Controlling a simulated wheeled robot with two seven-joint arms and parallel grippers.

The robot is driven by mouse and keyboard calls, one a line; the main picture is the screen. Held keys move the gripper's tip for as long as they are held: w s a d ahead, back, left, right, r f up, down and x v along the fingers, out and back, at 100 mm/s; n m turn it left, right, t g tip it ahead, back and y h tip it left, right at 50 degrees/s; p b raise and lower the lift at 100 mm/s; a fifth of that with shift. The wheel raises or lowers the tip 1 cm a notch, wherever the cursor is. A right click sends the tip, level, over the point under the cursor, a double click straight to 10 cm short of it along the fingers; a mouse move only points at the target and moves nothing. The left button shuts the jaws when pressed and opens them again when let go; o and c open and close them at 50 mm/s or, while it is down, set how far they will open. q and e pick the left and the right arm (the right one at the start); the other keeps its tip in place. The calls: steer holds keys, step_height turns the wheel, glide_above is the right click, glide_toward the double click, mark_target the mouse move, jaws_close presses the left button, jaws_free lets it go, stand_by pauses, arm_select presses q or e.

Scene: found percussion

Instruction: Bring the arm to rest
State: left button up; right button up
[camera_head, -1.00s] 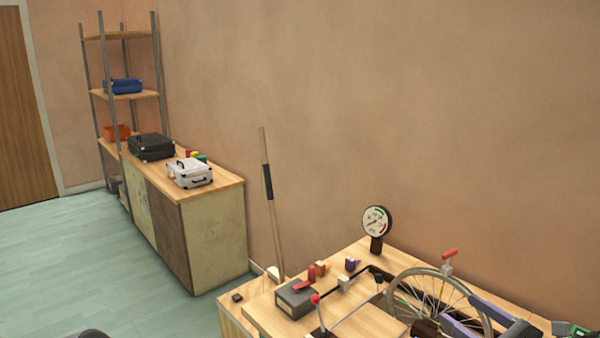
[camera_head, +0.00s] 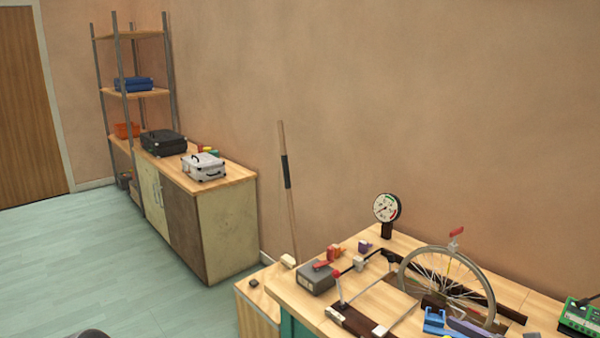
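My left gripper is not seen in the head view. A dark rounded shape at the bottom left edge looks like part of my own body. At the bottom right, a purple-grey bar (camera_head: 470,328) shows in front of the wheel. It may be a finger of my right gripper, but it is cut off by the frame edge. I cannot tell whether that gripper is open or shut, and no held thing shows.
A cabinet (camera_head: 225,232) with cases stands left. The floor (camera_head: 90,265) is clear.

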steer(key=s+a+f+n+g+h, duration=0.1)
steer(key=s+a+f+n+g, duration=0.3)
steer(key=s+a+f+n, duration=0.3)
steer(key=s+a+f+n+g+h, duration=0.2)
steer(key=s+a+f+n, duration=0.6)
steer(key=f, duration=0.9)
steer(key=s+a+f+n+g+h, duration=0.2)
steer(key=s+a+f+n+g, duration=0.4)
steer(key=s+f+n, duration=0.5)
steer(key=shift+a+f+n+g, duration=0.3)
steer(key=shift+a+f+n, duration=0.2)
steer(key=shift+a+f, duration=0.35)
steer(key=shift+r, duration=0.15)
